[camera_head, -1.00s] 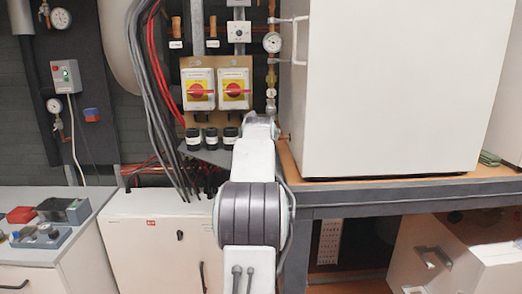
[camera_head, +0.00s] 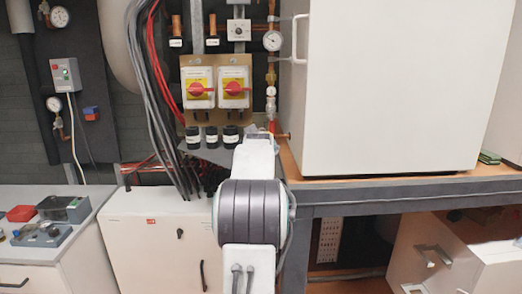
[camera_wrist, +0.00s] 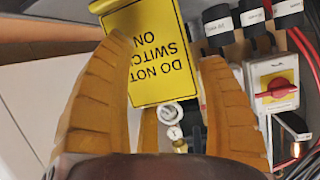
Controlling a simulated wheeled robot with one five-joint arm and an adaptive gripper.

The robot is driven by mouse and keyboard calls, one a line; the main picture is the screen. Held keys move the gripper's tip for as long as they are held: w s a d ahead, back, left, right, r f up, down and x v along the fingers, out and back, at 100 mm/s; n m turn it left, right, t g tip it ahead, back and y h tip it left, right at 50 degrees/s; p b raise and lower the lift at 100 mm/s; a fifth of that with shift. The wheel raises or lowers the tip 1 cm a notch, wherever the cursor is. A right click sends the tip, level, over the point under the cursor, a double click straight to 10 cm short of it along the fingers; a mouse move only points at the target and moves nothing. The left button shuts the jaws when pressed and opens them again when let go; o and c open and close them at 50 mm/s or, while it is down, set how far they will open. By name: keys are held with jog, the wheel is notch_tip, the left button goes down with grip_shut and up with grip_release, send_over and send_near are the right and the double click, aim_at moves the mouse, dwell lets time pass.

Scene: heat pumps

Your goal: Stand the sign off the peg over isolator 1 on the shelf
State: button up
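The yellow sign (camera_wrist: 160,52) reads "DO NOT SWITCH ON", upside down in the wrist view. Its far edge is near the shelf's edge at the top left; contact there is unclear. My gripper (camera_wrist: 168,50) has its two brown fingers spread on either side of the sign. The left finger overlaps one sign edge; the right finger is close to the other. I see no clear pinch. In the head view my arm hides sign and gripper. Two isolators (camera_head: 198,88) (camera_head: 234,88) with red handles show no sign on them. The shelf (camera_head: 400,188) is at the right.
A large white cabinet (camera_head: 390,90) fills most of the shelf. A gauge (camera_head: 272,41) and copper pipe are left of it. Black cable glands (camera_head: 192,137) and hanging cables are below the isolators. A white bench (camera_head: 85,225) with tools stands at the left.

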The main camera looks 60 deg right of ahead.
jog(key=o, duration=0.3)
jog(key=shift+o, duration=0.2)
jog(key=shift+r, duration=0.15)
jog(key=shift+a, duration=0.1)
jog(key=b+v, duration=0.7)
jog(key=v, duration=0.4)
jog(key=shift+s+a+b, duration=0.25)
jog(key=shift+a+b, duration=0.05)
jog(key=shift+b, duration=0.05)
jog(key=w+a+f+n+y, duration=0.25)
jog(key=a+f, duration=0.25)
jog(key=a, duration=0.5)
jog(key=w+a+f+n+y, duration=0.25)
jog(key=a+f, duration=0.35)
jog(key=a, duration=0.4)
jog(key=w+a+f+n+y, duration=0.25)
jog(key=a+f, duration=0.25)
jog(key=a, duration=0.5)
jog(key=s+a+f+n+g+y, duration=0.3)
jog(key=s+a+f+n+y, duration=0.1)
jog(key=s+a+f, duration=1)
jog(key=s+a+n, duration=0.1)
jog(key=a, duration=0.2)
jog(key=shift+s+a+f, duration=0.25)
